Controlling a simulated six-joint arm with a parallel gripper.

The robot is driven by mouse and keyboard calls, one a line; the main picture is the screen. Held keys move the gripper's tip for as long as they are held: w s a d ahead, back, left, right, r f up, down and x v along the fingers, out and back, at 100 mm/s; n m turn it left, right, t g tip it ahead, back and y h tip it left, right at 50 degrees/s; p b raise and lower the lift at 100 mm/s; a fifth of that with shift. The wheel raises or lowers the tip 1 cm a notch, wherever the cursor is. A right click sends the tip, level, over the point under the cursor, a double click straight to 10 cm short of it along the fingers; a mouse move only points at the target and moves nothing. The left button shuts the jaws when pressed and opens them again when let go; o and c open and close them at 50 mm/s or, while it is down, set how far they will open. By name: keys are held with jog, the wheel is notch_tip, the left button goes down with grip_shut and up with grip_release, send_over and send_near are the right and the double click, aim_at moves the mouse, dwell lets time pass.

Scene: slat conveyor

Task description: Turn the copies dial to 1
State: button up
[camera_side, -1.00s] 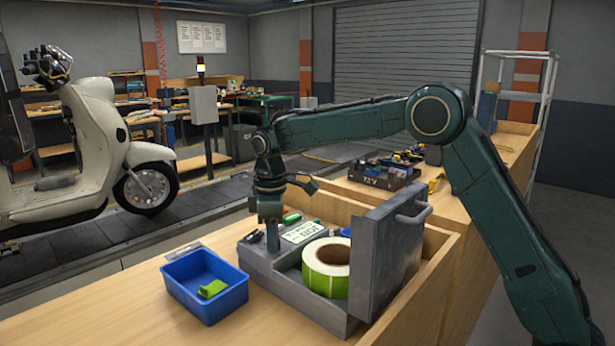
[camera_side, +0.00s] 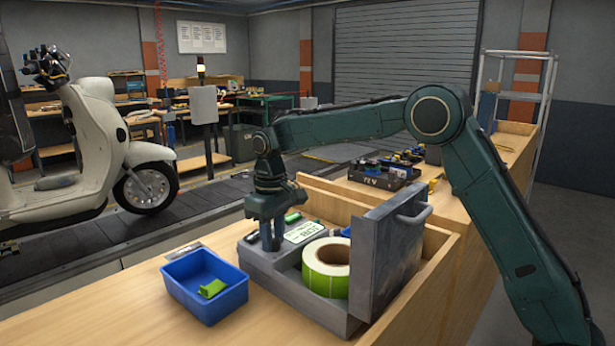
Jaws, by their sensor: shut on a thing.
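A grey label printer (camera_side: 290,285) with its lid (camera_side: 385,260) standing open sits on the wooden bench. Inside is a roll of green and white labels (camera_side: 326,267). A small white screen or label with green print (camera_side: 303,232) shows on its top panel. My gripper (camera_side: 271,246) points straight down at the panel's left part, left of that screen. It is shut on the copies dial, which the fingers hide. I cannot read the dial's setting. A green button (camera_side: 292,217) lies just behind the fingers.
A blue bin (camera_side: 206,285) with a green piece (camera_side: 213,289) stands left of the printer. A dark crate of parts (camera_side: 382,174) is behind. A slat conveyor (camera_side: 90,240) carries a cream scooter (camera_side: 95,150). The bench in front of the bin is clear.

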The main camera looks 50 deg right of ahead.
aim_at(274, 238)
dwell(0.4)
jog(key=o, duration=1)
jog(key=shift+r, duration=0.1)
notch_tip(274, 238, up, 14)
jog(key=shift+f, duration=0.15)
jog(key=shift+s, duration=0.1)
dwell(0.3)
